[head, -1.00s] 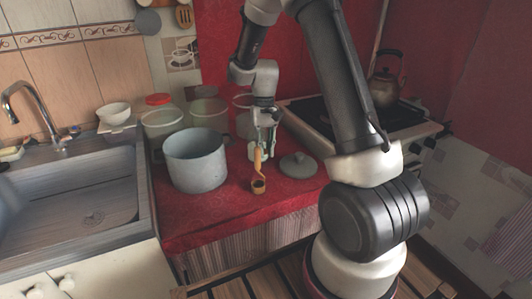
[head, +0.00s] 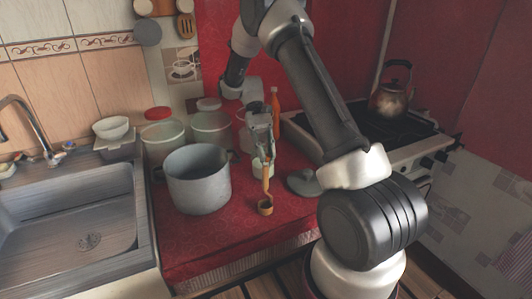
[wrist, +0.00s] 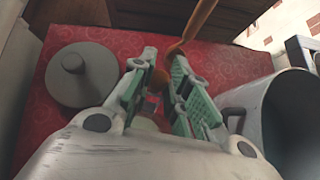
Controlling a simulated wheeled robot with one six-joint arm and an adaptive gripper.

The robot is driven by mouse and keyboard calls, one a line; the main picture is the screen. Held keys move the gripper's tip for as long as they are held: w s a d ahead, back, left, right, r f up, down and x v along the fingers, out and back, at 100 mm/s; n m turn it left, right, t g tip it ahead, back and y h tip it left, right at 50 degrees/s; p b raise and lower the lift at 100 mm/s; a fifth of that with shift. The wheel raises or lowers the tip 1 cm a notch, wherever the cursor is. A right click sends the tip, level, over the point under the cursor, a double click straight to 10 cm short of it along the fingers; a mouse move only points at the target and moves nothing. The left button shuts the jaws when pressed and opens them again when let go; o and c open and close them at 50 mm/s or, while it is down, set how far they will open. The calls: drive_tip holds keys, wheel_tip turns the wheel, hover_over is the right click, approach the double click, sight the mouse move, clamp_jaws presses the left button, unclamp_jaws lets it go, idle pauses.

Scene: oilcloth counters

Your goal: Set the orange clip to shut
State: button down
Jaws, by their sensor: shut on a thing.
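I cannot make out an orange clip for certain. A wooden, orange-brown ladle (head: 265,207) hangs or stands below my gripper (head: 264,160) over the front of the red counter; I cannot tell whether its cup touches the cloth. In the wrist view my gripper (wrist: 165,62) has its green-padded fingers close about an orange-brown piece (wrist: 160,79). It seems to be part of the ladle, whose curved wood (wrist: 200,20) runs past the right fingertip. An orange bottle (head: 275,103) stands upright behind my gripper.
A grey pot (head: 197,190) stands left of my gripper, and a grey lid (head: 303,182) lies to the right. Pale lidded containers (head: 211,130) stand behind the pot. The sink (head: 75,215) is at left; the stove with a kettle (head: 391,98) is at right.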

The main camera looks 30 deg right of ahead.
drive_tip(key=shift+w+f, duration=0.1)
drive_tip(key=shift+f, duration=0.05)
drive_tip(key=c, duration=1.3)
unclamp_jaws()
drive_tip(key=shift+c, duration=0.2)
drive_tip(key=v, duration=1.2)
drive_tip(key=shift+w, duration=0.1)
